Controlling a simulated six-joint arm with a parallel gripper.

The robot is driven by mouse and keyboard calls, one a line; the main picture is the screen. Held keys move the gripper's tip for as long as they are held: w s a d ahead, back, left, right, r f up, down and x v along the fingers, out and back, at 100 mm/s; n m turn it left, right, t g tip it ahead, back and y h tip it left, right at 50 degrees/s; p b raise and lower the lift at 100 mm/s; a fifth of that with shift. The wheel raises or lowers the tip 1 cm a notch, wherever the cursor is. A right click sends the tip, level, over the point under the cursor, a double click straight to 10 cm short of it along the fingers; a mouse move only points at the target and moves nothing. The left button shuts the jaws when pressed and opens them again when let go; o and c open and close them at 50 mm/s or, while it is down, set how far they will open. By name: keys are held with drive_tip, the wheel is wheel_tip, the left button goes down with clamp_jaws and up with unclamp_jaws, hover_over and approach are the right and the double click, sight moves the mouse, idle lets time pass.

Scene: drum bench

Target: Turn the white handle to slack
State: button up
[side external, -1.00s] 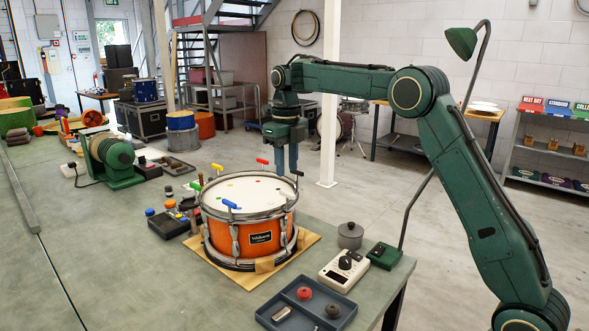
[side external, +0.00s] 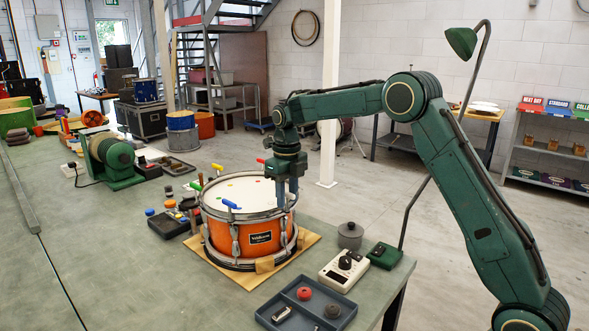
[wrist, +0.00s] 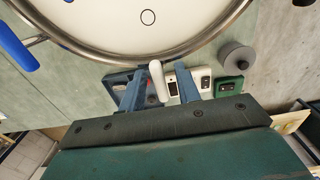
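The white handle (wrist: 157,82) stands at the near rim of the drum in the wrist view, between my two blue-grey fingers with a gap on each side. My gripper (wrist: 161,74) is open around it; whether a finger touches it I cannot tell. In the side view my gripper (side external: 286,206) points down at the right rim of the orange drum (side external: 225,237), and I cannot make out the white handle there. The drum has a pale head (side external: 245,188) and stands on a wooden board (side external: 309,240).
Other handles stand around the rim: blue (side external: 231,204), green (side external: 197,185), yellow (side external: 217,167) and red (side external: 261,160). A grey pot (side external: 350,236), a white dial box (side external: 343,271), a green box (side external: 384,256) and a blue tray (side external: 338,322) lie to the right.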

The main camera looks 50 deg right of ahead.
clamp_jaws()
drive_tip(key=shift+n, duration=0.4)
